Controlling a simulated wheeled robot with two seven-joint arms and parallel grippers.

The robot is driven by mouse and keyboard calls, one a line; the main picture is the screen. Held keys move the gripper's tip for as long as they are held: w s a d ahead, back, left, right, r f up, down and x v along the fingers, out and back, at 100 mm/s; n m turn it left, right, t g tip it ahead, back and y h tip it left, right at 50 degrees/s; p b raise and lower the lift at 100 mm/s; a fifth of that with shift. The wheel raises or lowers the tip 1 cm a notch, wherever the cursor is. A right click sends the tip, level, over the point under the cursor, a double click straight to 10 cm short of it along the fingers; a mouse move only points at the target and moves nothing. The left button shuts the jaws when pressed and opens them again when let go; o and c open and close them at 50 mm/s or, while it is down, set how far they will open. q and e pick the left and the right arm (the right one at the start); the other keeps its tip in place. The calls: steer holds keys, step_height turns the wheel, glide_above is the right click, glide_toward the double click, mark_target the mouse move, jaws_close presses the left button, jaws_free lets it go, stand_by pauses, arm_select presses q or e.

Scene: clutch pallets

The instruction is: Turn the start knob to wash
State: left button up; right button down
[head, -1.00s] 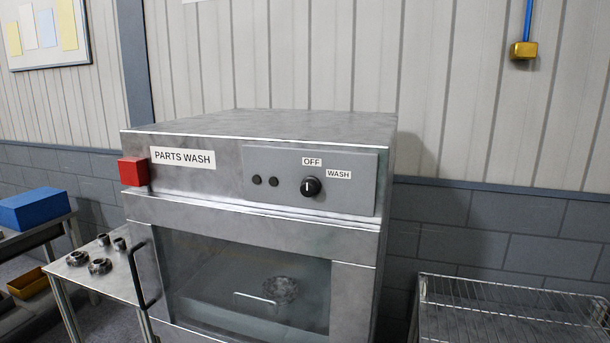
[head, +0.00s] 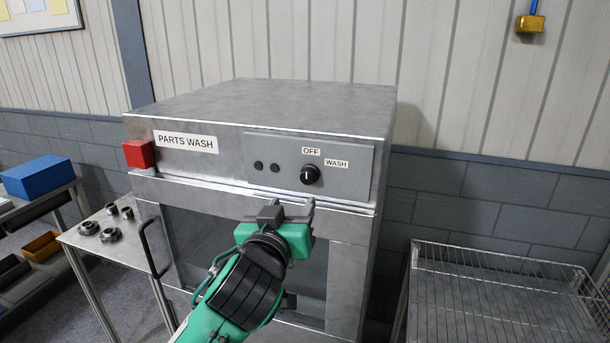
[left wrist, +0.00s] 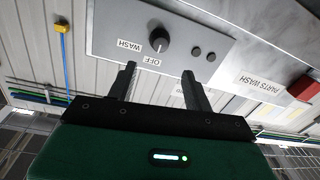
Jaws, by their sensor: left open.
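The start knob (head: 310,174) is a round black knob on the grey control panel (head: 350,181) of the parts washer (head: 265,100). Its white mark points up at the OFF label (head: 311,151); the WASH label (head: 336,163) is at its upper right. My left gripper (head: 290,207) is open and empty, below the knob in the head view and apart from it. In the left wrist view the knob (left wrist: 159,39) appears beyond the fingertips (left wrist: 158,70), roughly between their lines. My right gripper is not in view.
A red box (head: 139,154) sits at the washer's front left corner. Two small black buttons (head: 267,166) are left of the knob. The door handle (head: 150,250) sticks out at the left. A side table (head: 95,245) with metal parts stands left, a wire rack (head: 490,290) right.

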mark_target(307, 178)
arm_select(q)
steer(key=p+x, duration=0.4)
steer(key=x, duration=0.5)
steer(key=shift+w+r, duration=0.1)
steer(key=shift+r, duration=0.05)
steer(key=shift+x, duration=0.75)
steer(key=c, duration=1)
